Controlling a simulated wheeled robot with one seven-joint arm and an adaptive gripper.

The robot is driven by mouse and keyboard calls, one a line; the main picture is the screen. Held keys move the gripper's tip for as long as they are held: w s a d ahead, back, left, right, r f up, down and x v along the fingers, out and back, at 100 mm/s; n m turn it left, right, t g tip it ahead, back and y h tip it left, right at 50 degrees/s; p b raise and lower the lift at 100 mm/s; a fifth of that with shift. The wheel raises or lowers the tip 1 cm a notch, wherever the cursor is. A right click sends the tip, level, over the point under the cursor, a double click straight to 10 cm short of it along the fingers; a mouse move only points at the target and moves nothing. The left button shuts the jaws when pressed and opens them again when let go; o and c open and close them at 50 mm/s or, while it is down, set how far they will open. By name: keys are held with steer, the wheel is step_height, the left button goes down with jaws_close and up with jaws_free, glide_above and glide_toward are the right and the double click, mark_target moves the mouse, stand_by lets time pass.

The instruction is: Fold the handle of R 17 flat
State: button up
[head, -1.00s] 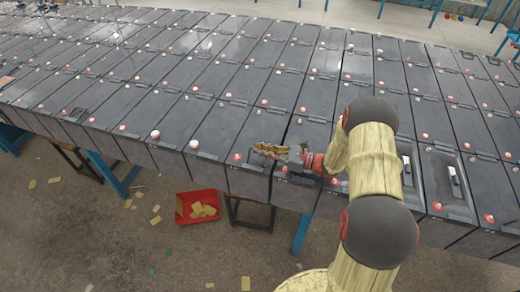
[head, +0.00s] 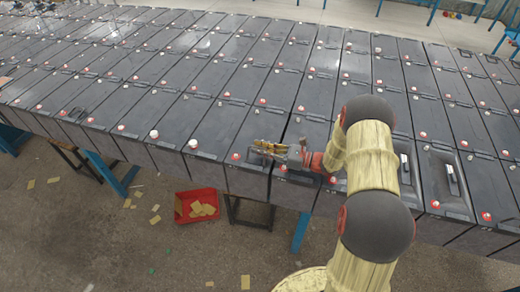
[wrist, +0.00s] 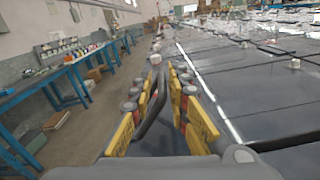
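My gripper (head: 268,148) is over the front row of dark grey batteries, low above the front end of one battery (head: 248,176). In the wrist view my gripper (wrist: 163,115) has its yellow fingers apart. A dark bar-like handle (wrist: 152,112) stands up between them, and I cannot tell whether either finger touches it. In the head view the fingers hide that handle. No label is readable, so I cannot confirm which battery is R 17.
Batteries with red and white terminal caps fill the bench closely. Other front batteries at right have dark handles (head: 452,180). A red tray (head: 183,211) with yellowish pieces is on the floor.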

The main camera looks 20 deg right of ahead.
steer(key=shift+o, duration=0.4)
steer(key=shift+s+d, duration=0.1)
steer(key=shift+d, duration=0.1)
steer(key=v, duration=1.1)
steer(key=shift+s+d, duration=0.15)
steer(key=shift+d, duration=0.1)
steer(key=shift+c, duration=0.3)
